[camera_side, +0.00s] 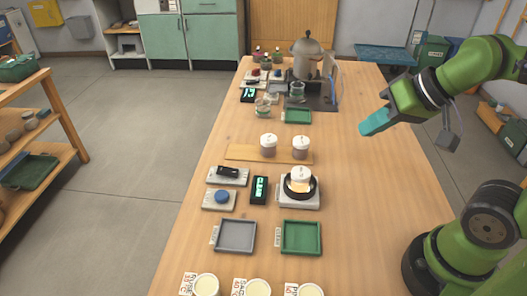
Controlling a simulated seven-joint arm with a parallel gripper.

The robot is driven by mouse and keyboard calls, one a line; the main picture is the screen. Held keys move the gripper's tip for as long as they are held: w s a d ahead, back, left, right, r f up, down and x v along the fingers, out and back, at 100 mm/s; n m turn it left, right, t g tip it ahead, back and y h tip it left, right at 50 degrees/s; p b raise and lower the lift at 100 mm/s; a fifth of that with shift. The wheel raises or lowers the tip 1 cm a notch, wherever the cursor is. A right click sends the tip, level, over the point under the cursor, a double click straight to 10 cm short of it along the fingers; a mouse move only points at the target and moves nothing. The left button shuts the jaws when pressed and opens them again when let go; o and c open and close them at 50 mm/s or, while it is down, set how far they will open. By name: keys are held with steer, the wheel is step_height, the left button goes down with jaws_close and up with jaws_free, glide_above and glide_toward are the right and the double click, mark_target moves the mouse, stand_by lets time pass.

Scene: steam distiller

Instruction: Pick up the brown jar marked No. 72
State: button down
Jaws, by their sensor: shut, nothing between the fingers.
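Two small jars with white lids and brownish bodies stand upright side by side on a wooden board, a left jar (268,147) and a right jar (301,150). A third white-lidded vessel (300,180) sits in a black round holder on a pale square base, nearer the camera. No number can be read on any of them, so I cannot tell which is No. 72. My gripper (367,127) has teal fingers and is shut and empty. It hangs above the table, right of the jars and apart from them.
A grey tray (236,237) and a green tray (301,238) lie toward the front, with labelled cups (258,289) at the near edge. A dark display (259,190) and a blue button (222,197) sit left of the holder. A steel distiller (307,58) stands at the back. The table's right side is clear.

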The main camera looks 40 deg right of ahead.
stand_by(0.3)
steer(key=shift+c, duration=1.8)
jaws_free()
steer(key=shift+f, duration=0.1)
steer(key=n+g+h, duration=0.2)
steer(key=n+g, duration=0.3)
steer(key=g, duration=0.2)
glide_above(302, 173)
step_height(302, 173, down, 13)
steer(key=shift+f, duration=3.25)
